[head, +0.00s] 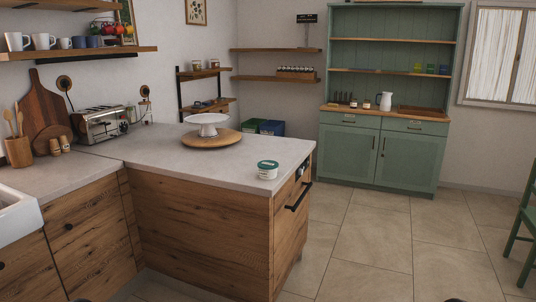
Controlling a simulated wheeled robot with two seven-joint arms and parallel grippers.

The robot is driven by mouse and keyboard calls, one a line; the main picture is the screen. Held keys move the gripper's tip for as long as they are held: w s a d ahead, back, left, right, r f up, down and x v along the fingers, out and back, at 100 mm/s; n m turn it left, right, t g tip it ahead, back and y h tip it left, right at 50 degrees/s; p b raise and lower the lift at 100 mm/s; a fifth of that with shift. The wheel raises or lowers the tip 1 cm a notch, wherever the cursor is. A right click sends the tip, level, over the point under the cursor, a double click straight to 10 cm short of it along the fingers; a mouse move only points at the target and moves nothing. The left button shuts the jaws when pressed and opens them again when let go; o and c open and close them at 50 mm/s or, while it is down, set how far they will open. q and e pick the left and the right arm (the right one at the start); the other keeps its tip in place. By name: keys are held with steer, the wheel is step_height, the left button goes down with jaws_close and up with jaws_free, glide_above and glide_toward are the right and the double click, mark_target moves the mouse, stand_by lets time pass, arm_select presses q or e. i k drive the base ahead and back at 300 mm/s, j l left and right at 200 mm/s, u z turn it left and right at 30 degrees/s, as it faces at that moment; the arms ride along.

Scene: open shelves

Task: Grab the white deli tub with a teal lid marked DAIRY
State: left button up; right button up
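A small white tub with a teal-green lid (267,170) stands upright on the pale counter (225,168), near its right front corner. A mark shows on its side, but it is too small to read. Nothing touches the tub and its whole front is visible. Neither of my grippers can be made out; only small dark slivers show at the bottom edge, left and right.
A toaster (100,125) is farther left. A black handle (298,196) sticks out below the counter's right edge.

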mark_target(267, 169)
steer(key=i+l+z, duration=0.3)
steer(key=i+l, duration=0.15)
steer(key=i, duration=0.3)
steer(key=i+l+z, duration=0.3)
steer(key=i, duration=0.5)
steer(key=i+z, duration=0.3)
steer(key=i, duration=0.5)
steer(key=i+u, duration=0.4)
steer(key=i+l+u, duration=0.65)
steer(key=i+u, duration=0.15)
steer(key=i+l+u, duration=0.45)
steer(key=l+u, duration=0.15)
steer(key=u, duration=0.15)
steer(key=i+l+u, duration=0.1)
steer(key=l+u, duration=0.25)
steer(key=i+l+u, duration=0.1)
steer(key=l+u, duration=0.65)
steer(key=l, duration=0.1)
